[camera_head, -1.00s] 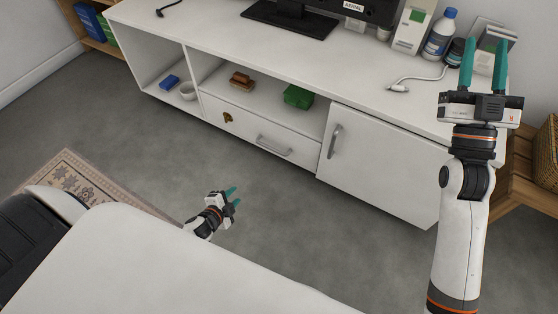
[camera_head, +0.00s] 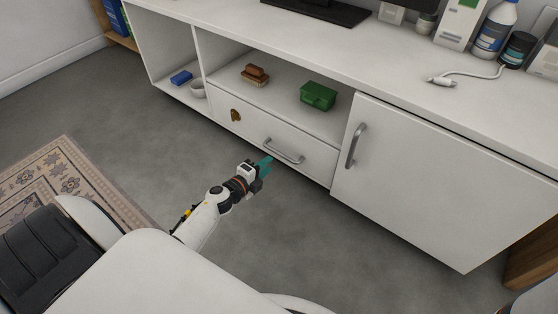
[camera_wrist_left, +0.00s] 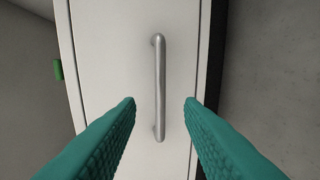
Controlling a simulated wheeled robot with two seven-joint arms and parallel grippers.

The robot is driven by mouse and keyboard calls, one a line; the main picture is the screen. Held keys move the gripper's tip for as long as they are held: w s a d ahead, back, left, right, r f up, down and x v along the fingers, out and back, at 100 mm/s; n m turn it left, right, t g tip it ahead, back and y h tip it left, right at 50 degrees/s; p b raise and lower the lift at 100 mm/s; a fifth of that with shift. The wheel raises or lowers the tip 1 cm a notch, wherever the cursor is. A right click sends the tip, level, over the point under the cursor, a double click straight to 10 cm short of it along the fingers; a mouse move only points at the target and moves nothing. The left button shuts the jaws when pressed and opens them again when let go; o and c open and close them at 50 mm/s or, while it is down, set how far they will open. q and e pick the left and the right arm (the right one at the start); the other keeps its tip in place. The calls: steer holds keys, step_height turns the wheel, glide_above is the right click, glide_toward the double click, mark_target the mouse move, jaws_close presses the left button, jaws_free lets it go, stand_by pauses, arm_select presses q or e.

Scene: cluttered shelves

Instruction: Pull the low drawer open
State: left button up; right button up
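The low white drawer (camera_head: 252,131) is closed in the middle of the white cabinet, below an open shelf. Its silver bar handle (camera_head: 284,152) is on the right part of its front. My left gripper (camera_head: 265,164) is just in front of the handle. In the left wrist view the teal fingers (camera_wrist_left: 160,102) are open, one on each side of the handle (camera_wrist_left: 160,85), with gaps to it. Nothing is held. My right gripper is out of view.
The cabinet door (camera_head: 434,180) with its own handle (camera_head: 355,146) is right of the drawer. On the shelf above are a green box (camera_head: 318,96) and brown items (camera_head: 255,76). A rug (camera_head: 72,179) lies on the floor at left. Grey floor in front is clear.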

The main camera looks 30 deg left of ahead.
arm_select(q)
steer(key=b+x, duration=0.2)
steer(key=x, duration=0.5)
steer(key=shift+b, duration=0.3)
steer(key=shift+w, duration=0.1)
jaws_close()
